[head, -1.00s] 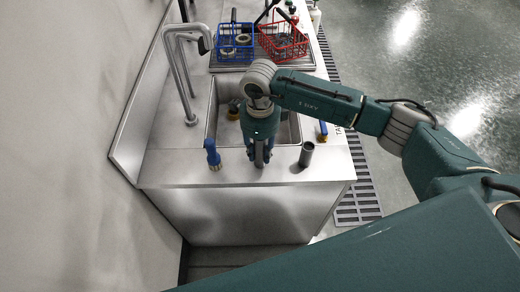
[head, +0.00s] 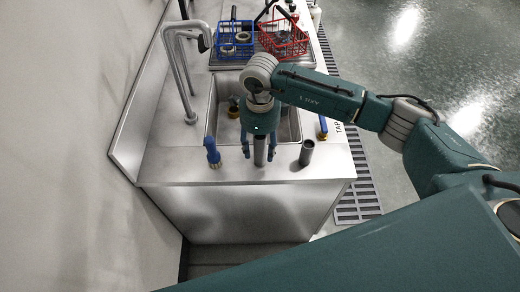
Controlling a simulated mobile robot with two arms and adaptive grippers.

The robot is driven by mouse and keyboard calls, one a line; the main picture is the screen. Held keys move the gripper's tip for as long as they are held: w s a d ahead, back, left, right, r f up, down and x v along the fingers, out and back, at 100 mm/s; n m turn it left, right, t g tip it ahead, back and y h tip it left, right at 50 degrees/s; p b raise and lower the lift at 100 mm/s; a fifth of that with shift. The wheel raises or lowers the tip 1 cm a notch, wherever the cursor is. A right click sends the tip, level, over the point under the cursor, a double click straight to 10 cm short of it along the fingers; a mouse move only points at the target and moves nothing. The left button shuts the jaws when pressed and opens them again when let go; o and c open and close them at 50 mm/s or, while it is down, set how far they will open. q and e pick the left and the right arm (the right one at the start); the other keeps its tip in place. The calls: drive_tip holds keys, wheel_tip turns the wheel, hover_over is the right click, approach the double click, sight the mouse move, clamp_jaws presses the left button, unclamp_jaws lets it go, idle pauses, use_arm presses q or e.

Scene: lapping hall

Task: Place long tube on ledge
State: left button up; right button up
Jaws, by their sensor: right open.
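A dark grey tube (head: 260,157), likely the long one, appears to stand upright on the front ledge (head: 235,176) of the steel sink. Its upper part is hidden by my right gripper (head: 259,152). That gripper points down over the tube with its two fingers open, one on each side, apart from it. A second dark grey tube (head: 306,153) stands on the same ledge to the right, with its open top showing. My left gripper is not in view.
A blue-topped brass fitting (head: 213,154) stands on the ledge to the left. Behind are the sink basin (head: 284,128), a bent tap (head: 180,75), a blue wire basket (head: 235,40) and a red one (head: 283,40). A small blue-and-brass item (head: 322,129) is at the right rim.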

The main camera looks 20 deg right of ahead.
wheel_tip(320, 180, up, 10)
drive_tip(key=b, duration=0.2)
drive_tip(key=shift+f+b, duration=0.15)
drive_tip(key=shift+b, duration=0.25)
drive_tip(key=shift+r, duration=0.55)
